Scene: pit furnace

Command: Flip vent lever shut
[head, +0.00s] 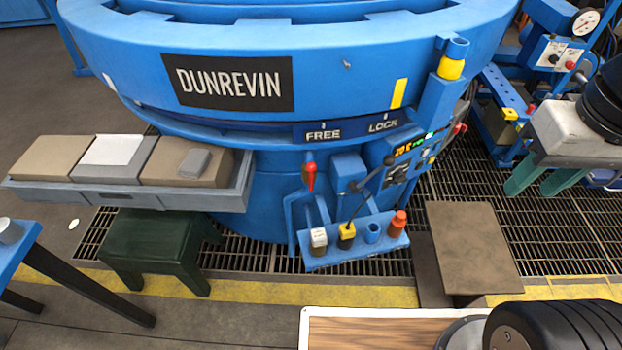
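No label reading "vent" is legible. A red-handled lever (310,176) stands roughly upright on the blue furnace's front, below the FREE label. A thin dark rod with a black knob (389,160) slants up to the right below the LOCK label. I cannot tell which of these is the vent lever. My gripper (531,190) is at the right, with a pale grey body and two teal fingers. The fingers are apart with nothing between them. It is well to the right of both levers, touching neither.
A blue rack (352,258) holding several small items juts out below the levers. A brown plate (468,240) stands between the rack and my gripper's side. A grey tray of blocks (105,198) and a dark green stool (160,243) are at left. A wooden-topped board (375,335) lies in front.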

